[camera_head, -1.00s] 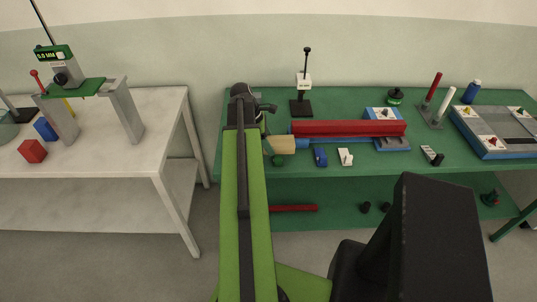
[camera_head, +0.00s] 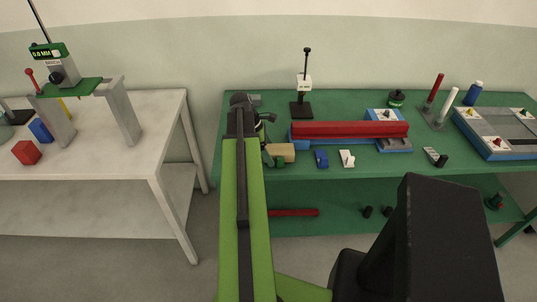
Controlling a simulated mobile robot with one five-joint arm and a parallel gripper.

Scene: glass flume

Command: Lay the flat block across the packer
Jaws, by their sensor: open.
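A tan flat block (camera_head: 282,151) is at the front left of the green table, just right of my arm's end. My arm hides its left end. A small green piece (camera_head: 280,162) shows just below its front edge; whether the block rests on it I cannot tell. No piece is clearly recognisable as the packer. A small blue block (camera_head: 321,159) and a white piece (camera_head: 347,158) stand to the right. My gripper (camera_head: 266,137) is open at the left end of the tan block, partly hidden by my arm.
A long red bar (camera_head: 350,129) lies on a blue base behind the small pieces. A black stand (camera_head: 301,106) rises behind it. A grey and blue board (camera_head: 495,133) is at the right. A white table (camera_head: 165,120) is on the left, across a gap.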

